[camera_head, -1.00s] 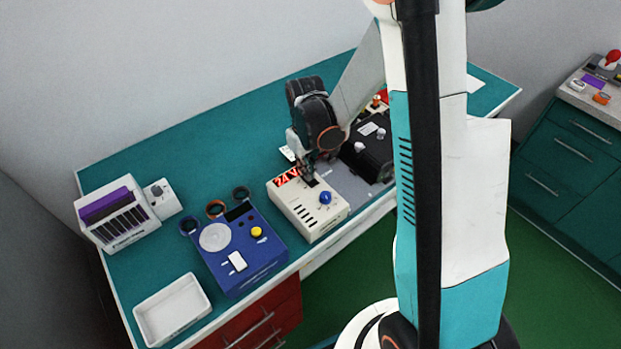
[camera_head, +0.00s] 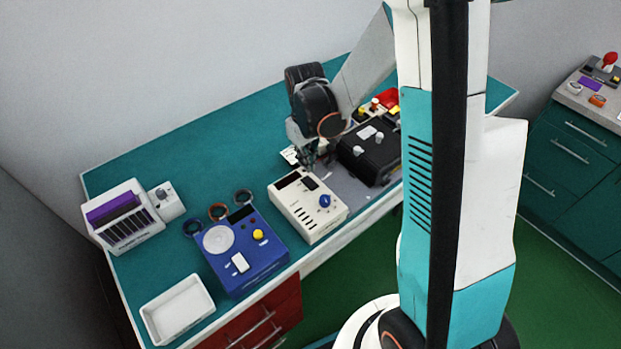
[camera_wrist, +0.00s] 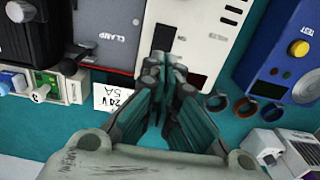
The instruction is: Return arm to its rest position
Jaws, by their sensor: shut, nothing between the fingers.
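My gripper (camera_head: 308,164) is shut and empty, over the back edge of the cream power supply box (camera_head: 308,212) on the teal bench. In the wrist view my gripper (camera_wrist: 168,62) has its fingertips together in front of the cream box (camera_wrist: 200,35). I cannot tell whether the tips touch it. The box has a dark display (camera_head: 287,181), a black switch (camera_head: 311,184) and a blue knob (camera_head: 325,201). My arm reaches in from the right.
A blue tester (camera_head: 243,250) stands left of the cream box, and a black clamp unit (camera_head: 369,155) stands right. A white slotted box (camera_head: 140,237) and an empty white tray (camera_head: 178,310) are at left. A label card (camera_wrist: 115,98) lies on the bench. The back left bench is clear.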

